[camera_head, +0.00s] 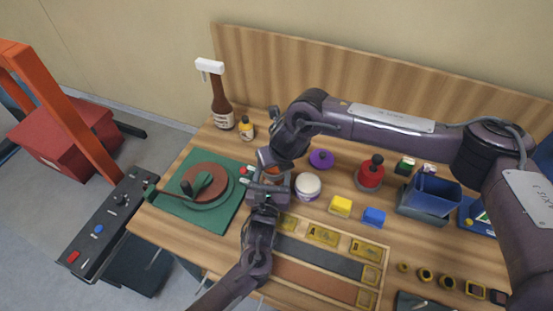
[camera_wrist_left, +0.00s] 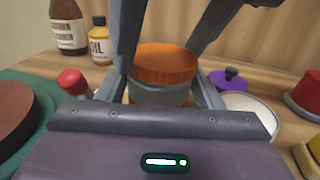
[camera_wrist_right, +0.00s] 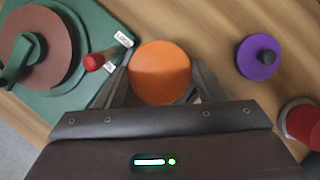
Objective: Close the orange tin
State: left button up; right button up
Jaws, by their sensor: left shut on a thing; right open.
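The orange tin has a grey body (camera_wrist_left: 158,96), with its orange lid (camera_wrist_left: 165,64) resting on top; I cannot tell whether it is fully seated. My left gripper (camera_wrist_left: 160,92) is shut on the grey body from the front. My right gripper (camera_wrist_right: 162,80) comes from above and is open, its fingers on either side of the orange lid (camera_wrist_right: 160,70). In the head view the tin is mostly hidden by both grippers, with a bit of orange (camera_head: 265,157) showing.
A white round tin (camera_head: 308,186) and a purple lid (camera_head: 321,159) are just right of the grippers. A green board (camera_head: 225,212) lies left, bottles (camera_head: 221,112) behind. A red-knobbed piece (camera_head: 370,175), yellow block (camera_head: 341,205), blue block (camera_head: 374,217) and blue bin (camera_head: 435,190) stand further right.

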pick_arm(q)
jog(key=shift+s+d+r, duration=0.15)
jog(key=shift+d, duration=0.3)
pick_arm(e)
jog(key=shift+s+d+f, duration=0.15)
jog(key=shift+d+f, duration=0.05)
jog(key=shift+f, duration=0.35)
pick_arm(q)
jog(key=shift+w+a, duration=0.2)
jog(key=shift+a, duration=0.15)
pick_arm(e)
jog(key=v, duration=0.3)
jog(key=shift+a+r, duration=0.25)
jog(key=shift+r, duration=0.1)
jog(key=shift+s+d+r, duration=0.1)
jog(key=shift+d+r, duration=0.05)
jog(key=shift+r, duration=0.2)
jog(key=c, duration=1.2)
jog(key=shift+f, duration=0.15)
jog(key=shift+x, duration=0.8)
